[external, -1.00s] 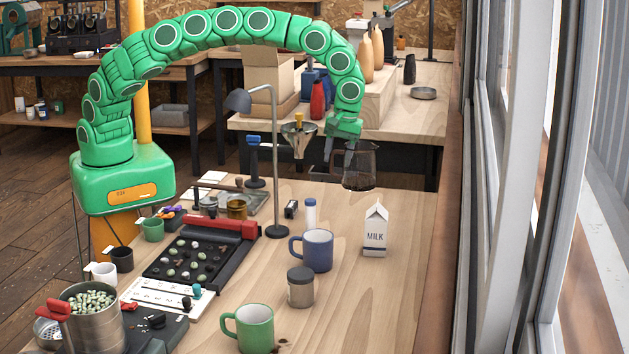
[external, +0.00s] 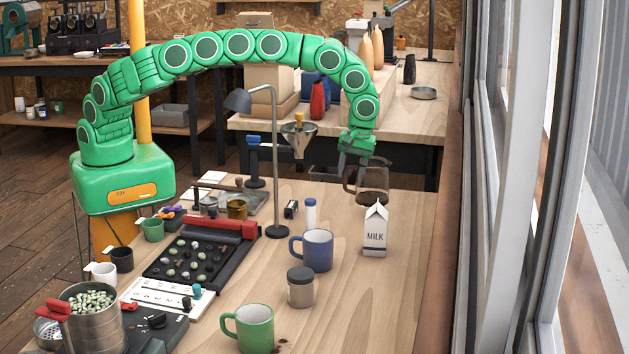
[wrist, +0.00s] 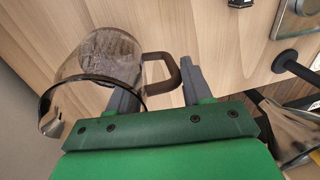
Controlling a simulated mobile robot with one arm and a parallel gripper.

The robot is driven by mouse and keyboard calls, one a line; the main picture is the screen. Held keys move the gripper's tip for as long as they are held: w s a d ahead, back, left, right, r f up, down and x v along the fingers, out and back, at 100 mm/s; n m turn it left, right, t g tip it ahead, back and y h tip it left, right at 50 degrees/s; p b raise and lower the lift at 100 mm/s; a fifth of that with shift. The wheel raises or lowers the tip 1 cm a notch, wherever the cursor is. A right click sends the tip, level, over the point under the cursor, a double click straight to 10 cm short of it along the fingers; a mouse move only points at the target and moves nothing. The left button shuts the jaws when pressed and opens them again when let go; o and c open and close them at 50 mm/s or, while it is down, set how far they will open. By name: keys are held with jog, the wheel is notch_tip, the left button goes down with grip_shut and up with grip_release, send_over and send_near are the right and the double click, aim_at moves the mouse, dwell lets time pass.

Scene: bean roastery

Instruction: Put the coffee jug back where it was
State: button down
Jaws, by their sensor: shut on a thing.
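The coffee jug (external: 374,183) is clear glass with a dark rim and brown handle. In the external view it is near the far end of the wooden table (external: 350,290), behind the milk carton (external: 376,232), which hides part of its base. I cannot tell whether its base touches the table. My gripper (external: 349,166) is at the jug's left side, shut on its handle. In the wrist view the jug (wrist: 112,62) is left of the fingers, and its handle passes between the fingers of my gripper (wrist: 160,92).
A desk lamp (external: 275,165) and a funnel (external: 299,138) stand to the left. The table's right side is clear beyond the milk carton.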

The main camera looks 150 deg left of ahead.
jog(key=shift+w+a+f, duration=0.1)
jog(key=shift+a+f, duration=0.05)
jog(key=shift+f, duration=1.55)
jog(key=shift+f, duration=0.15)
jog(key=shift+c, duration=2.4)
grip_release()
notch_tip(320, 180, up, 12)
jog(key=w+a, duration=0.1)
jog(key=shift+w, duration=0.3)
jog(key=shift+a, duration=0.1)
